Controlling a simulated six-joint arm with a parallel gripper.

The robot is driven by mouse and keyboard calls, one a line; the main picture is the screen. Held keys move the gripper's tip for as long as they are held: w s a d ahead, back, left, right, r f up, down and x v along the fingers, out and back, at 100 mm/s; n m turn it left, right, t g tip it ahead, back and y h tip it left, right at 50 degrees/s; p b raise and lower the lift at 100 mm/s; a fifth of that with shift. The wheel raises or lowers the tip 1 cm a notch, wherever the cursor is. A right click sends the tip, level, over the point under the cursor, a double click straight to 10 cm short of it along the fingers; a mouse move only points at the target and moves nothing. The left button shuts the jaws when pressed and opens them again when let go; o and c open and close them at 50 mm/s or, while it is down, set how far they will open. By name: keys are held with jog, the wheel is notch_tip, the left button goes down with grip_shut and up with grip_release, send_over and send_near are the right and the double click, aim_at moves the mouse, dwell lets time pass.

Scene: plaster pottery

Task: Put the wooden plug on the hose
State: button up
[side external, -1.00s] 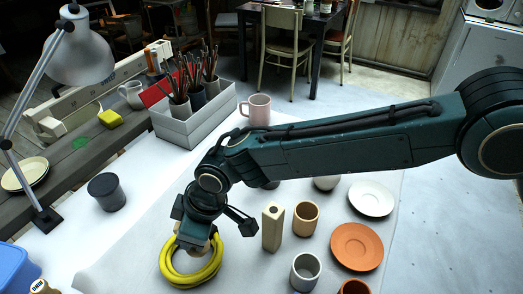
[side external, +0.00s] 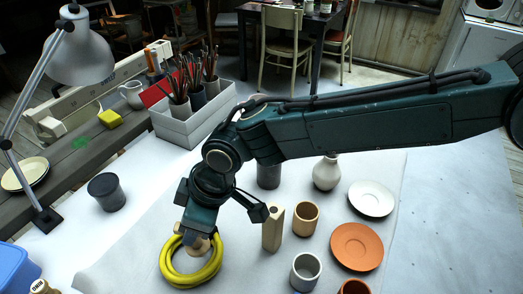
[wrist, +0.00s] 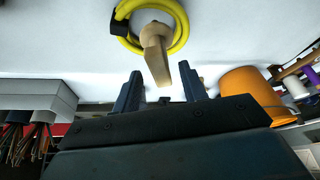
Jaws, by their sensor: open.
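The yellow hose (side external: 167,262) lies coiled in a ring on the pale table. It also shows at the top of the wrist view (wrist: 182,28), with a black fitting on it. The wooden plug (side external: 198,247) stands over the far side of the coil; whether it rests on the hose or inside the ring I cannot tell. In the wrist view the plug (wrist: 154,42) points its narrow end towards my gripper. My gripper (side external: 199,230) is open just above the plug. Its two fingers (wrist: 160,82) are apart, one on each side of the plug's narrow end.
A square tan vase (side external: 272,228), a tan cup (side external: 305,219) and a grey cup (side external: 306,271) stand to the right. An orange saucer (side external: 357,246) lies beyond them. A dark cup (side external: 106,192) and a lamp (side external: 80,55) are left.

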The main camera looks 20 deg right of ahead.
jog(key=v, duration=0.7)
jog(key=shift+r, duration=0.3)
jog(key=shift+d, duration=0.1)
jog(key=d+r+m+t, duration=0.15)
jog(key=d+r, duration=0.35)
jog(key=d, duration=0.5)
jog(key=d+r+m+h, duration=0.1)
jog(key=d+r+m, duration=0.25)
jog(key=d, duration=0.55)
jog(key=d+r+m+t, duration=0.1)
jog(key=d+r, duration=0.4)
jog(key=d, duration=0.5)
jog(key=s+d+f+m+t+h, duration=0.1)
jog(key=s+d+m, duration=0.6)
jog(key=s+d, duration=1.2)
jog(key=shift+s+d+f+h, duration=0.35)
jog(key=shift+f+h, duration=0.25)
jog(key=shift+h, duration=0.5)
